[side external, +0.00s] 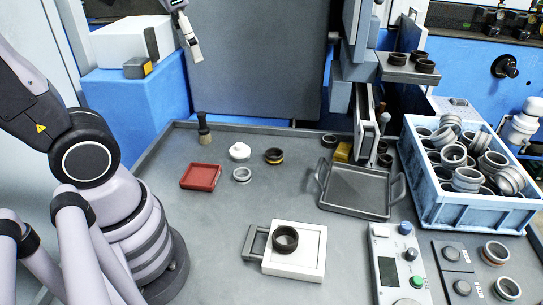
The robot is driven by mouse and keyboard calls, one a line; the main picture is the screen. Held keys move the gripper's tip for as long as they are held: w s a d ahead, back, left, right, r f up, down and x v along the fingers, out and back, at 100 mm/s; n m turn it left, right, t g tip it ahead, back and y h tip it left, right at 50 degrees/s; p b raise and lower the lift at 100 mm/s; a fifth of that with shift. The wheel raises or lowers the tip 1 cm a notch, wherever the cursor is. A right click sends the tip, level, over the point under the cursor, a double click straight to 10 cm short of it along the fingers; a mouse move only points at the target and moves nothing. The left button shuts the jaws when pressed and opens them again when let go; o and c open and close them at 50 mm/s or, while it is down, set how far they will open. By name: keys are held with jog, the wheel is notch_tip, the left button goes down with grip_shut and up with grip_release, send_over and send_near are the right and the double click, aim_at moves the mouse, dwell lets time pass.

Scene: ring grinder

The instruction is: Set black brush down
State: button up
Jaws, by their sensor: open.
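The black brush (204,130) stands upright at the back left of the grey work table (215,225), with its narrow handle up. My gripper (196,54) is at the top of the side view, well above the brush and apart from it. It is open and I see nothing held in it. Its upper part is cut off by the picture's top edge.
A red tray (200,177), a white round piece (239,151) and rings (274,156) lie near the brush. A white fixture (306,254) holds a dark ring. A grey tray (357,190) and blue crate (460,211) stand right.

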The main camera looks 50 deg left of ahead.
jog(key=s+d+n+t+h, duration=0.1)
jog(key=s+d+t, duration=0.1)
jog(key=s, duration=0.3)
jog(key=shift+s+d+f+t+h, duration=0.2)
jog(key=shift+d+f+t+h, duration=0.15)
jog(key=shift+d, duration=0.35)
dwell(0.6)
